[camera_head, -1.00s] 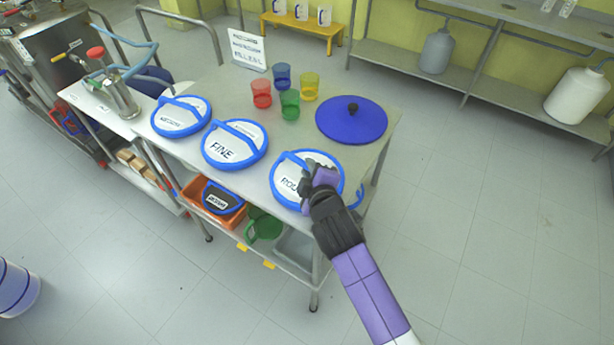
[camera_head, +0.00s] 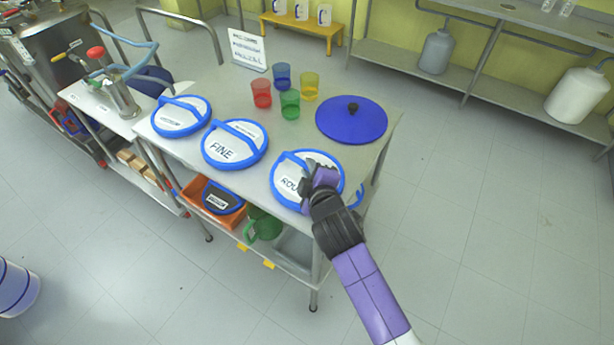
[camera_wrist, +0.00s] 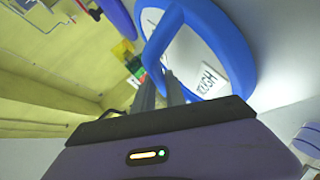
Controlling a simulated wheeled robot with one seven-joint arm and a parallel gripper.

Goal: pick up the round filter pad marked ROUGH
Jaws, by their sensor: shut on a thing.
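The round filter pad marked ROUGH (camera_head: 289,189) is white with a blue rim and a blue handle bar across it. It is at the front right of the steel table in the head view, and my arm covers part of its label. In the wrist view the pad (camera_wrist: 205,62) shows its ROUGH label. My gripper (camera_head: 313,172) is at the pad's handle, and in the wrist view its fingers (camera_wrist: 160,85) are shut on the blue handle. Whether the pad touches the table is hard to tell.
The FINE pad (camera_head: 234,145) and another blue-rimmed pad (camera_head: 181,117) lie to the left on the table (camera_head: 225,90). A blue lid (camera_head: 351,121) and several coloured cups (camera_head: 290,103) stand behind. A sign (camera_head: 248,49) is at the back. The floor to the right is clear.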

